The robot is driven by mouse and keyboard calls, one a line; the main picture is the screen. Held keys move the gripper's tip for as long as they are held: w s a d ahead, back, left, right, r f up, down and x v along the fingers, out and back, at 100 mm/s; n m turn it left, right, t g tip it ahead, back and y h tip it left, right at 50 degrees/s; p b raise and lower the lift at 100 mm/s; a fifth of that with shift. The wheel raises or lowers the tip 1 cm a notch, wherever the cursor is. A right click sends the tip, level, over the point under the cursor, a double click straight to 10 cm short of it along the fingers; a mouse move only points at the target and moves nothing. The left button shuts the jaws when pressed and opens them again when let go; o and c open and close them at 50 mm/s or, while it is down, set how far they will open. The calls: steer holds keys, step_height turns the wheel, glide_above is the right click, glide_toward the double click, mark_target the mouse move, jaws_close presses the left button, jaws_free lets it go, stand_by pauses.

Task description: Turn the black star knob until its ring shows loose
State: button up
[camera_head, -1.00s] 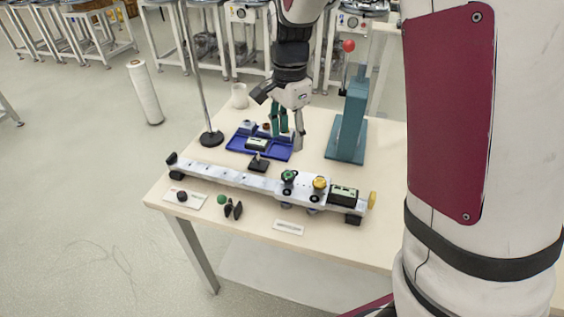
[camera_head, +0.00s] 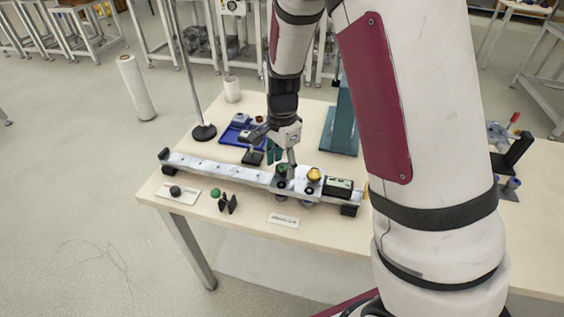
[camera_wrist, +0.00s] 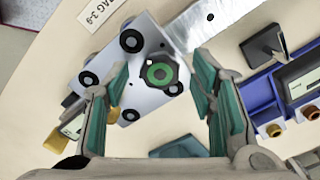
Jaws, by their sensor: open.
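In the head view the knob (camera_head: 281,170) sits left of a yellow knob (camera_head: 314,175), partly hidden by my gripper. My gripper (camera_wrist: 160,69) is open and empty, its teal fingers on either side of the knob as the wrist camera sees it. In the head view my gripper (camera_head: 281,160) is just above the carriage. I cannot tell whether the fingers touch the knob.
The silver rail (camera_head: 220,170) runs along the table (camera_head: 250,208). A blue tray (camera_head: 229,137) lies behind it, and a teal stand (camera_head: 340,130) at the back right.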

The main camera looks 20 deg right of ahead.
steer(key=shift+c, duration=0.2)
steer(key=c, duration=1.1)
